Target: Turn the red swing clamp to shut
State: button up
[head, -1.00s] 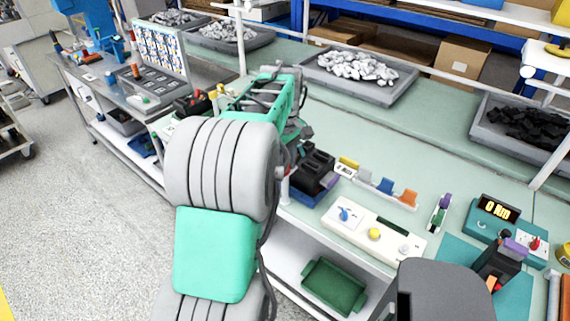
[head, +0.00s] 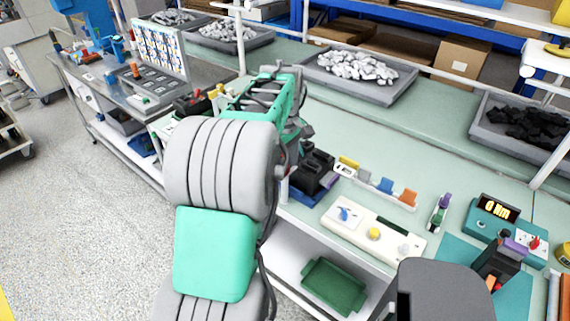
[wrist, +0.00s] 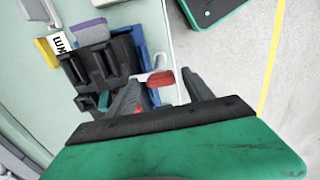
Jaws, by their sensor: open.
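The red swing clamp (wrist: 160,78) shows in the wrist view as a red-tipped handle on a pale arm, beside a black block fixture (wrist: 105,65) with a blue base. My gripper (wrist: 159,84) is open, with one dark finger on each side of the red handle. I cannot tell whether either finger touches it. Another bit of red shows low by the left finger. In the head view the black fixture (head: 312,168) stands at the bench's front edge, and my arm hides most of the clamp and the fingers.
A white panel with a blue knob and a yellow button (head: 374,232) lies right of the fixture. Behind it is a rail with coloured clips (head: 385,186). A teal meter (head: 492,215) stands farther right. A green tray (head: 334,287) sits on the shelf below. The bench middle is clear.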

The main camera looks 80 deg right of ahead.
aim_at(285, 167)
jog(key=shift+r, duration=0.1)
notch_tip(285, 167, up, 8)
jog(key=shift+f+b, duration=0.15)
jog(key=shift+b, duration=0.15)
